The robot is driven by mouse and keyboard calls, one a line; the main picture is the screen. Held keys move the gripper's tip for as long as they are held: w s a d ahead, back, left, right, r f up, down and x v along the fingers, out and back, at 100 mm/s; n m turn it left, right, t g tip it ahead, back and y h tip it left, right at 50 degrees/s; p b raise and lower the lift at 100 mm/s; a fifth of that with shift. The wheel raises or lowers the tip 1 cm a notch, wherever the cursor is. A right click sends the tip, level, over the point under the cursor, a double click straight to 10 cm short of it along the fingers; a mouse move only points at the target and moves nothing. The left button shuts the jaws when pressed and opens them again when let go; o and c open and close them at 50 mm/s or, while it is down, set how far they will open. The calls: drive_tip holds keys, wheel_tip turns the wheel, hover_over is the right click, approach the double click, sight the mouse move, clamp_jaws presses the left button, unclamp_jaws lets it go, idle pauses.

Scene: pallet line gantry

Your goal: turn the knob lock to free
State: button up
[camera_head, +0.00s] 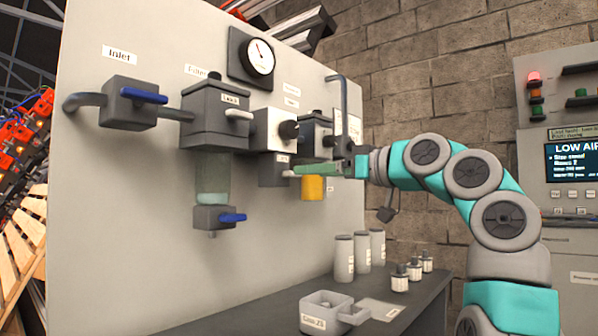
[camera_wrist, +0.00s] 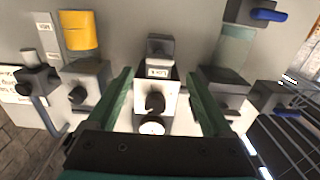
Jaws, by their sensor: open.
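A white regulator block (camera_head: 268,130) with a dark round knob (camera_head: 289,130) is mounted mid-panel. Below it is a grey block (camera_head: 273,170) with a small label that seems to read "LOCK"; it also shows in the wrist view (camera_wrist: 160,47). The wrist view is upside down, and the knob (camera_wrist: 155,102) shows there between the green fingers. My gripper (camera_head: 300,170) is open and empty, in front of the grey block and apart from it as far as I can tell. In the head view the fingers partly cover the block's right side.
The filter (camera_head: 215,125) with its clear bowl is left of the regulator; a unit with a yellow bowl (camera_head: 313,187) is right. Blue handles (camera_head: 143,95) and a gauge (camera_head: 259,57) stick out from the panel. Bottles and a tray (camera_head: 325,308) stand on the bench below.

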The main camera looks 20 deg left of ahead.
sight(293, 175)
drive_tip(key=p+x, duration=0.1)
drive_tip(key=x, duration=0.4)
drive_tip(key=shift+w+a, duration=0.1)
drive_tip(key=shift+a, duration=0.05)
drive_tip(key=shift+c, duration=0.2)
clamp_jaws()
idle(0.3)
